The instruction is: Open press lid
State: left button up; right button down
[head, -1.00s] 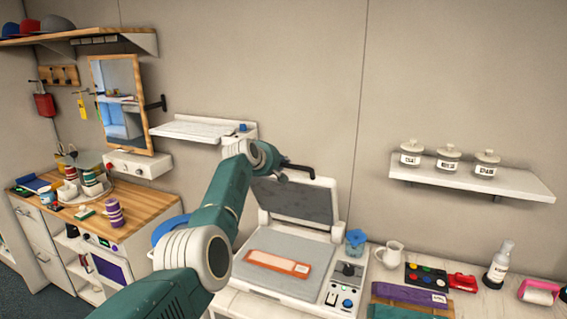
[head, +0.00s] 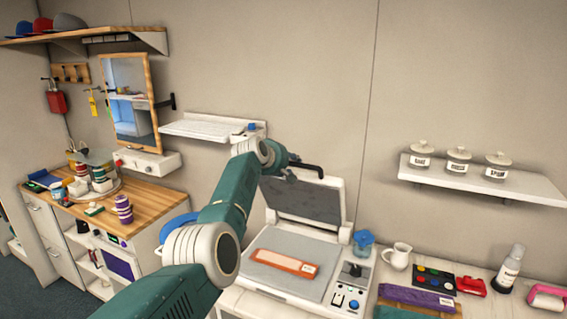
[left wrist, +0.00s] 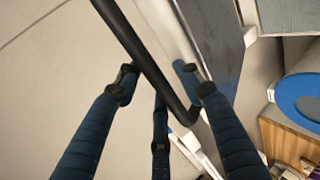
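The heat press (head: 262,279) stands on the counter with its lid (head: 304,200) raised and tilted back, grey plate facing forward. An orange-bordered piece (head: 284,263) lies on its grey bed. The black lid handle (head: 311,169) is at the lid's upper edge. My left gripper (left wrist: 158,82) is at the handle, its wrist hiding most of its fingers in the head view. In the left wrist view, the handle bar (left wrist: 140,52) passes between the spread fingers, near the left fingertip, with a gap on the right side. My right gripper is not in view.
A wall shelf (head: 195,130) is just behind my left wrist. A blue round thing (head: 178,228) is left of my arm. A blue-lidded jar (head: 364,243), white pitcher (head: 397,257) and paint palette (head: 434,279) stand right of the press. A jar shelf (head: 480,181) hangs at right.

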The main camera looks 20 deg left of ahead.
pick_arm(q)
jog(key=v, duration=1.1)
jog(key=shift+s+r, duration=0.15)
jog(key=shift+s, duration=0.25)
